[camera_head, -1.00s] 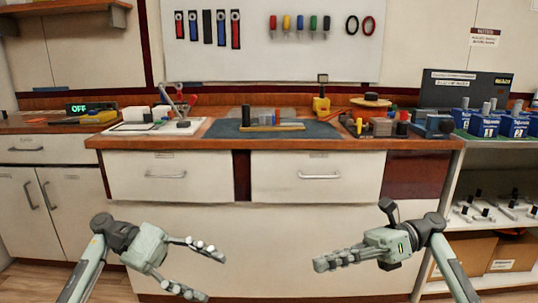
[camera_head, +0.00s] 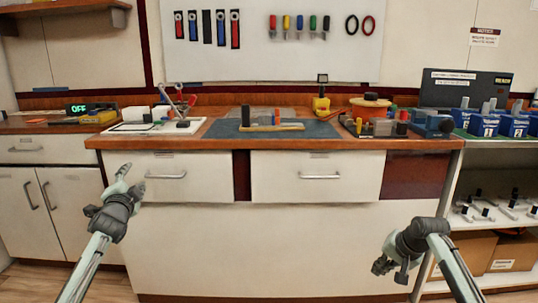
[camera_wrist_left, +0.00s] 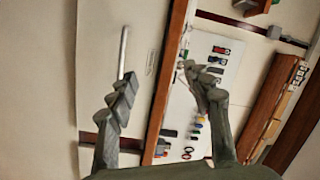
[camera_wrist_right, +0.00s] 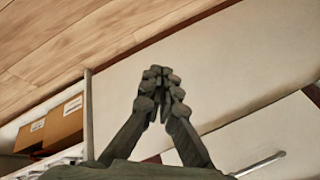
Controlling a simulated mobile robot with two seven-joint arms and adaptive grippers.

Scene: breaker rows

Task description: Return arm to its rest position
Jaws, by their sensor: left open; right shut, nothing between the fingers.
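My left gripper (camera_head: 128,181) is raised in front of the left drawer (camera_head: 168,170), pointing up toward the bench. In the left wrist view its two fingers (camera_wrist_left: 160,80) are spread apart with nothing between them. My right gripper (camera_head: 384,268) hangs low at the right, in front of the cabinet, below the bench edge, and is seen partly from behind. In the right wrist view its fingertips (camera_wrist_right: 161,78) meet, with nothing held. Neither gripper appears to touch anything.
The wooden bench (camera_head: 220,142) carries a blue mat (camera_head: 325,129), a white tray (camera_head: 118,130) and several tools. The right drawer (camera_head: 318,171) is closed. At the right stands an open shelf with blue bins (camera_head: 484,126) and cardboard boxes (camera_head: 510,253). The space between my arms is clear.

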